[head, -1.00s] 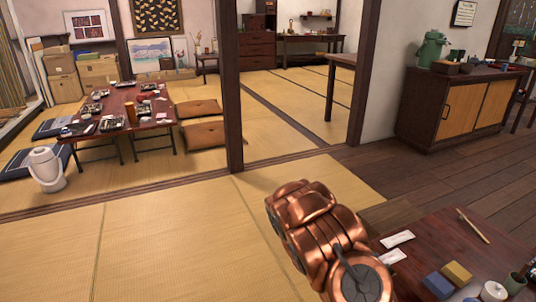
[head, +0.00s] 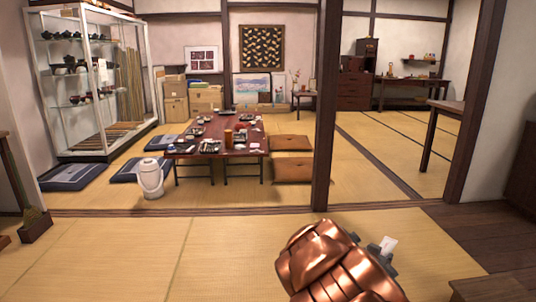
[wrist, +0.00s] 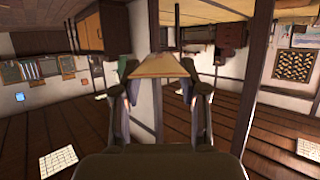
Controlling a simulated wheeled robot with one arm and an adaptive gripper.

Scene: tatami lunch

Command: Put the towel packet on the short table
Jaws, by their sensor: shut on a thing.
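The white towel packet (head: 389,245) is held at the tip of my gripper (head: 374,251), in the lower right of the head view. Most of the gripper is hidden behind my copper arm. In the wrist view, my gripper (wrist: 160,84) is shut on the packet (wrist: 160,66), which spans the gap between the fingertips and looks tan there. A low dark red table (head: 225,153) stands on the tatami ahead to the left. Several dishes and small items are on it. The packet is well apart from this table.
A white pot (head: 151,178) stands at the low table's near left. Brown cushions (head: 294,169) lie to its right and blue cushions (head: 140,171) to its left. A dark post (head: 323,110) rises right of the table. The near tatami (head: 130,250) is clear.

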